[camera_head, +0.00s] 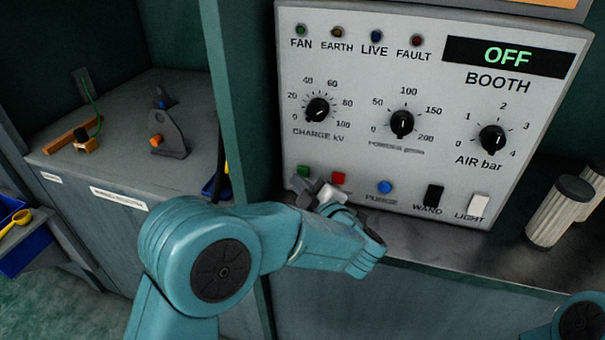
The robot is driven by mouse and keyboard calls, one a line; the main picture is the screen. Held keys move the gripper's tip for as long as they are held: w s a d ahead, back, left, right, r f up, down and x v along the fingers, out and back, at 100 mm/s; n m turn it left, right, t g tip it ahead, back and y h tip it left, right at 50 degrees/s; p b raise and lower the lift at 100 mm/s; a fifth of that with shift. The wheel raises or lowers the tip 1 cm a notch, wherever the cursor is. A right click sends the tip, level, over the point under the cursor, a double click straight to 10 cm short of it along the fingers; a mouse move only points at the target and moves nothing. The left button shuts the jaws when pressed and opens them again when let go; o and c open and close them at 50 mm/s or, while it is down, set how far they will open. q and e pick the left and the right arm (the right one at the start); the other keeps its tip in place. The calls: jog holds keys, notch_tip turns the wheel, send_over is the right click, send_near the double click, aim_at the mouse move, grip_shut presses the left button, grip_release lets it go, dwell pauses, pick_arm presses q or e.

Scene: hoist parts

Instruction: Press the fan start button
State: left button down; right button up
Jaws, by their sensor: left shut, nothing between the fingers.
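A green button (304,171) sits at the lower left of the grey control panel (350,150), with a red button (338,178) just to its right. Any label under the green button is hidden by my gripper. My left gripper (317,189) is shut and empty, just below and in front of these two buttons. It overlaps the lower edge of the green button in the picture; I cannot tell whether they touch. The FAN lamp (301,30) at the upper left is dark green. The display (507,57) reads OFF. My right gripper is out of view.
The panel also has three knobs, a blue purge button (384,187), a black wand switch (433,196) and a white light switch (479,206). Ribbed canisters (556,215) stand at the right. A grey bench (120,165) with small parts is at the left.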

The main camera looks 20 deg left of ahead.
pick_arm(q)
jog(key=shift+s, duration=0.15)
jog(key=shift+s+b, duration=0.75)
jog(key=shift+s, duration=1.8)
